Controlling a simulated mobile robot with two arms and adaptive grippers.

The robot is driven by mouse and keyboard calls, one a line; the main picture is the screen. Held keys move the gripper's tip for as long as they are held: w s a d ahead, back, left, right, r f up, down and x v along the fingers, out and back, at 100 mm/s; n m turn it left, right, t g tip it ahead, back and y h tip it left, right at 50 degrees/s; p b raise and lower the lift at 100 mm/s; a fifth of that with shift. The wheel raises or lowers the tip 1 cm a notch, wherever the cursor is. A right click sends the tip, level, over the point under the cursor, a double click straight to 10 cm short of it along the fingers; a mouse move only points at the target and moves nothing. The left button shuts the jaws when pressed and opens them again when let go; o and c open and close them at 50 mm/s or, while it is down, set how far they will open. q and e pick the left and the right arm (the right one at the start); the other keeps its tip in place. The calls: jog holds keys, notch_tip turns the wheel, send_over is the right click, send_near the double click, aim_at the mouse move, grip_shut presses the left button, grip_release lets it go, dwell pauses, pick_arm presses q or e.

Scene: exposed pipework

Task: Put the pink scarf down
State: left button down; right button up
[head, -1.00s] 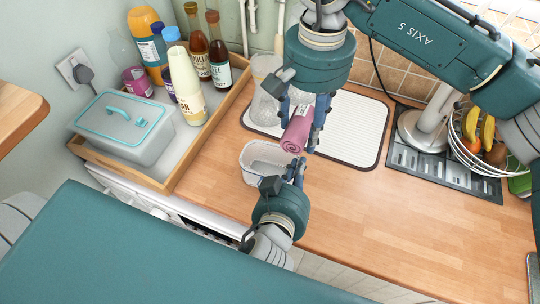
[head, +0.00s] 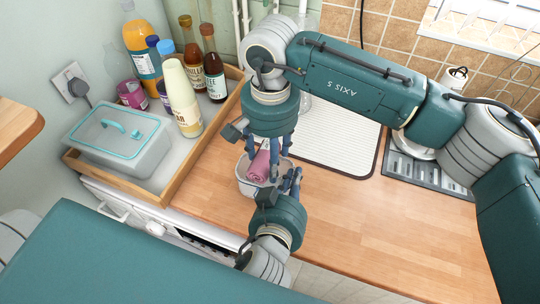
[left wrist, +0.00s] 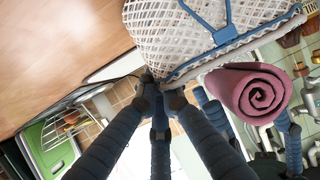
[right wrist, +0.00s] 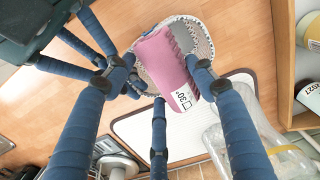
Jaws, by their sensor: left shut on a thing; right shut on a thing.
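The pink scarf (head: 261,166) is a rolled bundle with a white label, which shows in the right wrist view (right wrist: 163,62). My right gripper (head: 268,156) is shut on it, with its fingers around the roll, over the mouth of the small pale woven basket (head: 250,188). In the left wrist view the scarf's spiral end (left wrist: 252,90) appears just beyond the basket's rim, apparently above it. My left gripper (head: 289,181) is shut on the basket's rim at its near right side. The basket's inside is mostly hidden by the scarf and fingers.
A wooden tray (head: 190,165) at left holds a grey lidded box (head: 120,150) and several bottles. A white ribbed drying mat (head: 335,140) lies behind, with clear glassware by it in the right wrist view (right wrist: 235,125). The worktop (head: 370,220) is clear at right.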

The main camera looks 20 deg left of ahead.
jog(key=shift+f, duration=0.25)
jog(key=o, duration=1)
jog(key=shift+f, duration=0.15)
jog(key=shift+o, duration=0.2)
notch_tip(320, 180, up, 12)
jog(key=shift+r, duration=0.2)
jog(key=o, duration=0.4)
